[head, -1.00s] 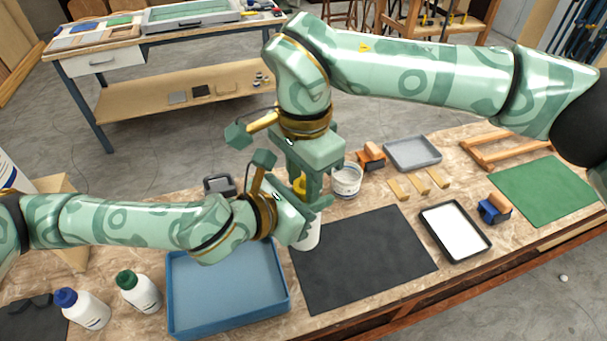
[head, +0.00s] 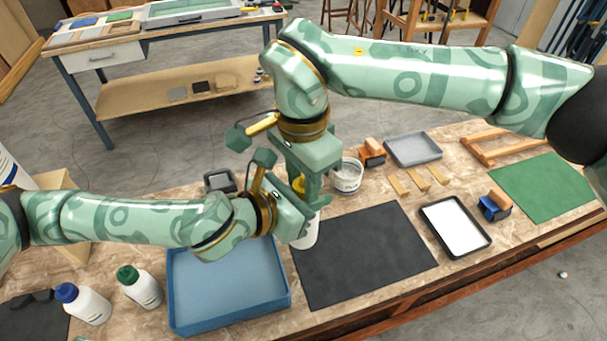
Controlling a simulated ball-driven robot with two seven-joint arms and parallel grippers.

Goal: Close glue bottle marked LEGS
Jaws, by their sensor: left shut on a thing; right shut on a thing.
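A white bottle (head: 309,236) with a yellow cap (head: 299,186) stands at the upper left corner of the black mat. My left gripper (head: 306,210) is shut around the bottle's body from the left. My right gripper (head: 306,184) points down from above and is shut on the yellow cap, which is mostly hidden by the fingers. Any label on this bottle is hidden. A white bottle with a blue cap (head: 82,304) and a white bottle with a green cap (head: 139,287) stand at the lower left; their labels are not readable.
A blue tray (head: 228,287) lies below my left arm. The black mat (head: 362,256) is bare. A white tub (head: 347,177) stands close behind my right gripper. A black-rimmed tray with white content (head: 455,229), a blue roller (head: 495,206) and a green mat (head: 545,187) lie to the right.

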